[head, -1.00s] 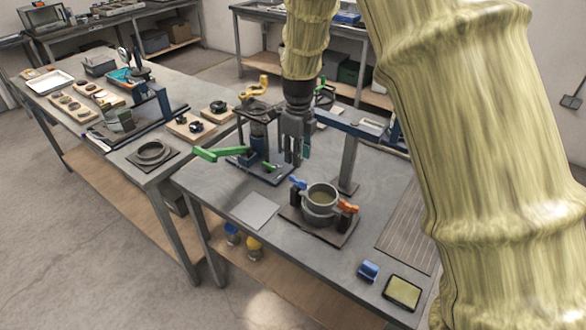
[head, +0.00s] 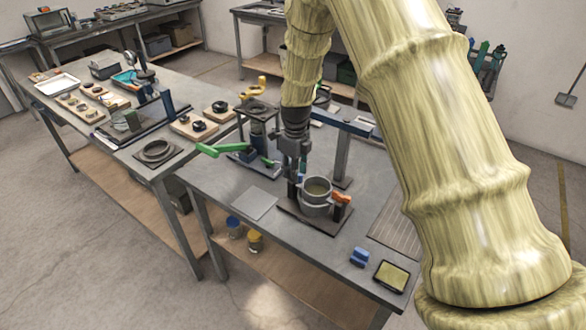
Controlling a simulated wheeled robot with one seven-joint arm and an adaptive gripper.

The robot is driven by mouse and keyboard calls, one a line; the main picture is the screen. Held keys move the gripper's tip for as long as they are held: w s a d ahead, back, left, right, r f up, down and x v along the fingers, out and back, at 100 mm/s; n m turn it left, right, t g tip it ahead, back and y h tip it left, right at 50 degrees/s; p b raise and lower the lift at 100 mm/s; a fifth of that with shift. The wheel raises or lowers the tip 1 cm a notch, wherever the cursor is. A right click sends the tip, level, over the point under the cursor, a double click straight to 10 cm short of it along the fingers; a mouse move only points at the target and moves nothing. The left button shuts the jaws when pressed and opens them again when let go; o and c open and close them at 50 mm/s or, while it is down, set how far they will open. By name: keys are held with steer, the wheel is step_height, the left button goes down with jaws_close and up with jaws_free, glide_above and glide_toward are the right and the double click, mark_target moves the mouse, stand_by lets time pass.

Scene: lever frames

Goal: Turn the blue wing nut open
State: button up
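The blue wing nut sits at the left side of a round grey pot (head: 316,208) on a dark base plate. In the head view it is almost wholly hidden by my gripper (head: 294,180); only a trace of blue shows by the fingers. My gripper points down, with its fingertips at the wing nut's place beside the pot's left rim. Whether the fingers touch or close around the nut cannot be made out. An orange wing nut (head: 342,198) shows on the pot's right side.
A crank stand with a green handle (head: 222,149) is left of my gripper. A blue arm on a grey post (head: 343,164) stands behind the pot. A blue block (head: 359,257) and a yellow-topped tray (head: 391,276) lie at the front right. A flat grey plate (head: 254,203) lies left.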

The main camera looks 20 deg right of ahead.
steer(key=shift+s+d+r, duration=0.1)
steer(key=shift+s+r, duration=0.1)
steer(key=shift+r, duration=0.05)
steer(key=c, duration=0.3)
steer(key=shift+w+f, duration=0.1)
steer(key=shift+f, duration=0.1)
steer(key=c, duration=0.4)
steer(key=shift+w+f, duration=0.45)
steer(key=shift+w, duration=0.1)
jaws_close()
steer(key=shift+a+r, duration=0.1)
steer(key=shift+a, duration=0.1)
